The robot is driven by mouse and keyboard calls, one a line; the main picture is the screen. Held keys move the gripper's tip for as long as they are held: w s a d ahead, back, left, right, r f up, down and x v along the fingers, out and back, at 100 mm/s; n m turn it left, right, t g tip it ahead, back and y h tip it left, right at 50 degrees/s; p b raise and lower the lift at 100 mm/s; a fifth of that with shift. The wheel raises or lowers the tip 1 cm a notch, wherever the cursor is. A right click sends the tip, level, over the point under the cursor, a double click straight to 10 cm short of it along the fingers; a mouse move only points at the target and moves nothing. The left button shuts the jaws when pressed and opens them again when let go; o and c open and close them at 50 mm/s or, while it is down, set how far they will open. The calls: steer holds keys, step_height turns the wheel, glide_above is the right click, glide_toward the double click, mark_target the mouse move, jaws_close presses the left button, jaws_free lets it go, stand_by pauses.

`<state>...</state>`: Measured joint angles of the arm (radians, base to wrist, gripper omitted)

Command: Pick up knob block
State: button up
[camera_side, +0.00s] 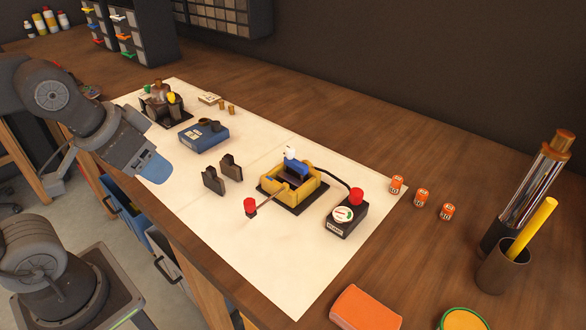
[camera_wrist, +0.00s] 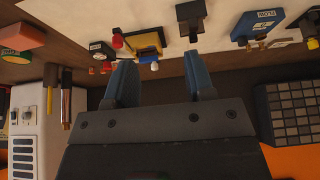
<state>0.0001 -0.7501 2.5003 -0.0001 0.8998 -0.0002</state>
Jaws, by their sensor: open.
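No block is clearly marked as the knob block, so I cannot tell which one it is. A black box (camera_side: 340,221) with a red knob (camera_side: 356,196) on top stands right of a yellow lift (camera_side: 311,189). The lift holds a blue piece with a white top, and a lever with a red end (camera_side: 250,206) reaches left from it. Two dark upright blocks (camera_side: 232,167) stand left of the lift. My gripper (camera_side: 155,167) is above the mat's left edge, apart from all of these. In the wrist view my gripper (camera_wrist: 160,58) has its blue fingers spread and empty.
A blue box (camera_side: 203,136) and a dark mechanism (camera_side: 165,105) stand at the mat's far end. Three small orange cans (camera_side: 422,197) are right of the mat. A pen cup (camera_side: 502,268) and a tall cylinder (camera_side: 535,195) stand at the right. The mat's near part is clear.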

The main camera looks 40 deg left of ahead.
steer(key=shift+o, duration=0.4)
steer(key=w+d+r+m+g, duration=0.1)
steer(key=w+r+m, duration=0.25)
steer(key=w, duration=0.35)
steer(key=w+d+r+m+g, duration=0.1)
steer(key=w+r+m+g, duration=0.1)
steer(key=w+m, duration=0.35)
steer(key=m+g, duration=0.3)
steer(key=m, duration=0.6)
glide_above(297, 161)
step_height(297, 161, down, 4)
steer(key=shift+m, duration=0.3)
step_height(297, 161, down, 13)
steer(key=shift+s+f, duration=0.1)
steer(key=shift+f, duration=0.1)
jaws_close()
